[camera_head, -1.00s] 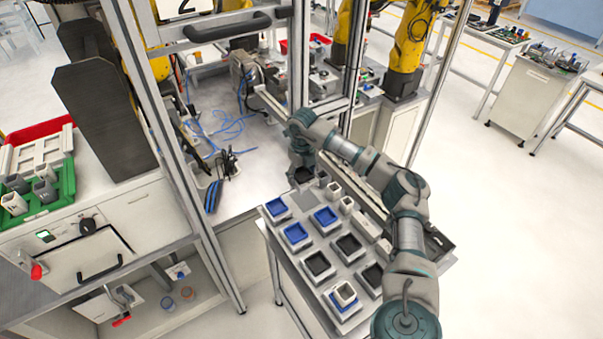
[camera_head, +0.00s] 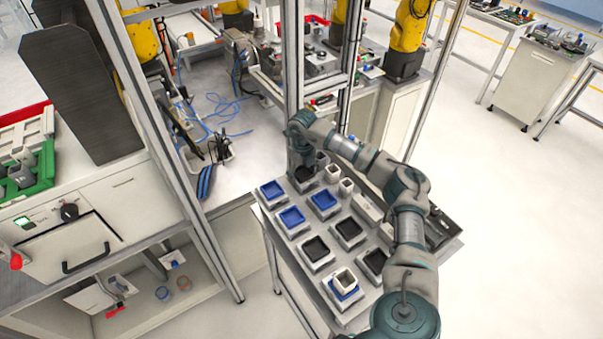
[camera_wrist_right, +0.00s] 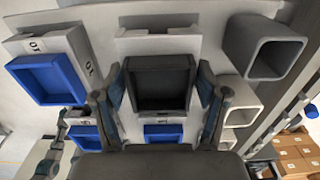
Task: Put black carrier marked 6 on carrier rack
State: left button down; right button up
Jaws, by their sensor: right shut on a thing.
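My right gripper (camera_head: 305,176) is shut on a black square carrier (camera_wrist_right: 160,84), with one finger on each side of it in the right wrist view. The carrier also shows under the gripper in the head view (camera_head: 304,174), at the rack's far end. It is level over a light holder plate (camera_wrist_right: 155,46); I cannot tell whether it rests on it. No number on it is readable. The carrier rack (camera_head: 270,216) is a grey table with rows of holders. My left gripper is not in view.
Blue carriers (camera_head: 291,217) and black carriers (camera_head: 348,231) fill nearby holders. Pale cups (camera_head: 346,187) stand close to the right of the held carrier; a grey cup (camera_wrist_right: 264,50) shows in the wrist view. A metal frame post (camera_head: 293,60) rises just behind.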

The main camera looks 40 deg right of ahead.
jog(key=shift+d+f, duration=0.2)
jog(key=shift+d, duration=0.15)
jog(key=shift+a+f, duration=0.3)
jog(key=shift+a, duration=0.1)
jog(key=o, duration=1.4)
jog(key=shift+c, duration=0.2)
jog(key=shift+o, duration=0.5)
jog(key=shift+d+f, duration=0.1)
jog(key=shift+d, duration=0.1)
jog(key=shift+a, duration=0.1)
jog(key=shift+r, duration=0.25)
jog(key=shift+r+p, duration=2.8)
jog(key=shift+r, duration=0.5)
